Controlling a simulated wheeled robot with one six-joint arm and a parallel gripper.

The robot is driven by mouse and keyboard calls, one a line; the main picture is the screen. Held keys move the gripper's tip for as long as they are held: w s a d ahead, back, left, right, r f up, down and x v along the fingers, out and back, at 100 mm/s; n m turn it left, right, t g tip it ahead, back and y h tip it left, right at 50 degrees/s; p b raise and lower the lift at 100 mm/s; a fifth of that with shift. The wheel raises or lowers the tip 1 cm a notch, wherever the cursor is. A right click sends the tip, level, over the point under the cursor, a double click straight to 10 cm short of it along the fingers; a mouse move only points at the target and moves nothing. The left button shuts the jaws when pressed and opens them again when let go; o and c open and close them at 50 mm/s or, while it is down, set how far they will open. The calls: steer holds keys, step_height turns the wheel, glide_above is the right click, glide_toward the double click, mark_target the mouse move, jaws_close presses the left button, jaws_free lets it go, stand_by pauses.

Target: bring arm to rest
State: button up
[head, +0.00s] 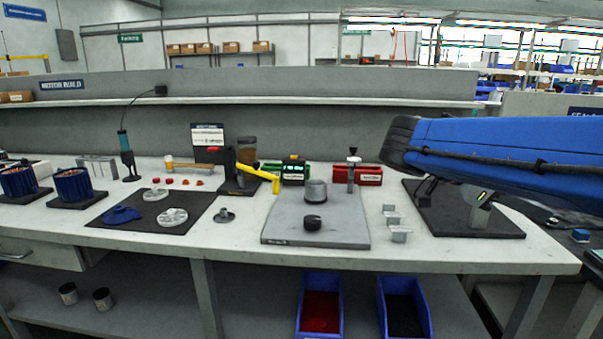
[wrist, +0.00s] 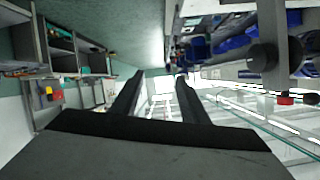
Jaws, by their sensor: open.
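My blue arm reaches in from the right edge of the head view, over the right end of the workbench (head: 230,240). Its dark rounded end is left of the black mat. My gripper (wrist: 160,78) shows clearly in the wrist view. Its two dark fingers are apart, with nothing between them. The wrist view looks out across the room, with shelves at left and blue bins at upper right. In the head view I cannot clearly make out the gripper; dark parts show under the arm.
A black mat (head: 425,205) lies under the arm, with a grey part on it. A grey plate (head: 275,235) with a pump housing (head: 316,192) stands at the bench middle, small metal blocks (head: 399,234) beside it. Blue bins (head: 404,310) sit below.

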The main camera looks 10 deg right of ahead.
steer(key=s+a+f+n+t+y, duration=0.2)
steer(key=a+f+n+y, duration=0.3)
steer(key=f+n, duration=0.4)
steer(key=s+a+f+n+t+y, duration=0.35)
steer(key=a+f+n, duration=0.35)
steer(key=f, duration=0.5)
steer(key=a+f+n+t+y, duration=0.2)
steer(key=a+f+n+y, duration=0.2)
steer(key=a+n, duration=0.3)
steer(key=shift+w+a+n+y, duration=0.15)
steer(key=shift+w+n+y, duration=0.15)
steer(key=shift+y, duration=0.15)
